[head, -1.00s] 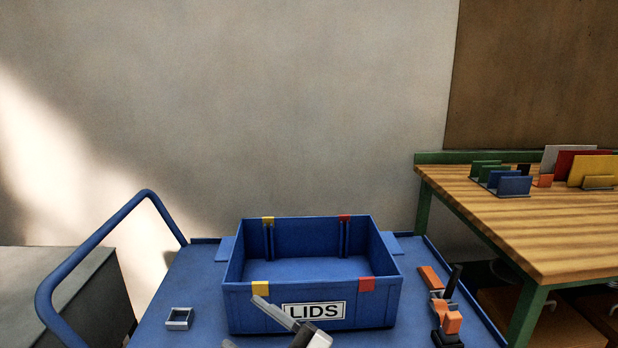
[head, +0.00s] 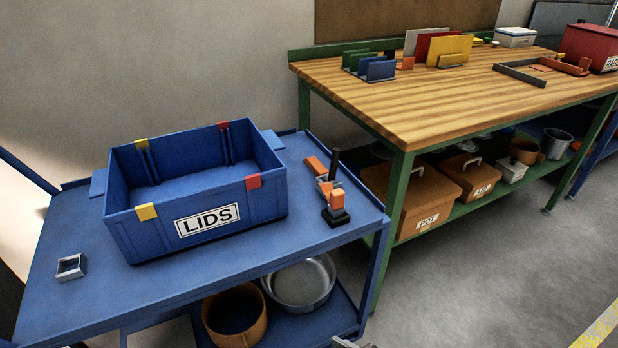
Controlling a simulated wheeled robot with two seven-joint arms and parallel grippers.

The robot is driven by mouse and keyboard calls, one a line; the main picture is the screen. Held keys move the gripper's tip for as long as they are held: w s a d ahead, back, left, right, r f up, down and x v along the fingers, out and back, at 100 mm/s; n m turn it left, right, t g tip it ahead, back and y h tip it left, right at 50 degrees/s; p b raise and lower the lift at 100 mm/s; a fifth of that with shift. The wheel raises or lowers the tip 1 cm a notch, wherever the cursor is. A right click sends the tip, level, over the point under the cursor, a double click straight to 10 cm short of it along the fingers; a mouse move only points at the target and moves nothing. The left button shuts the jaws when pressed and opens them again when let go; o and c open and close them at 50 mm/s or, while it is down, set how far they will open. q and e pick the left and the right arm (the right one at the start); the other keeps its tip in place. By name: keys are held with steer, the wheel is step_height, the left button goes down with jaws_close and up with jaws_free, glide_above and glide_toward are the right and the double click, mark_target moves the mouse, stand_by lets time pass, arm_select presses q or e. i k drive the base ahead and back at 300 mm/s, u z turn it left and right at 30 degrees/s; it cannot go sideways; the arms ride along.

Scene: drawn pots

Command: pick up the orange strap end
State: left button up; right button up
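An orange flat piece (head: 315,166) lies on the blue cart, right of the bin; it looks like a strap end, but I cannot tell for sure. Just in front of it stands a small grey and black device with an upright black handle (head: 334,163) and an orange block (head: 336,199). More flat orange pieces (head: 570,66) lie on the wooden bench at the far right. A pale sliver of what looks like my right gripper (head: 347,342) shows at the bottom edge; its fingers are cut off. My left gripper is out of view.
A blue bin (head: 265,205) labelled LIDS fills much of the blue cart top (head: 190,275). A small grey square frame (head: 70,267) sits at the cart's left. The green-legged wooden bench (head: 420,105) stands close behind the cart's right side. Floor is clear in front of the bench.

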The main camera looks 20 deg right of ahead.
mark_target(335, 210)
steer(key=k, duration=0.5)
steer(key=z, duration=1.35)
steer(key=i, duration=0.8)
steer(key=u, duration=1.95)
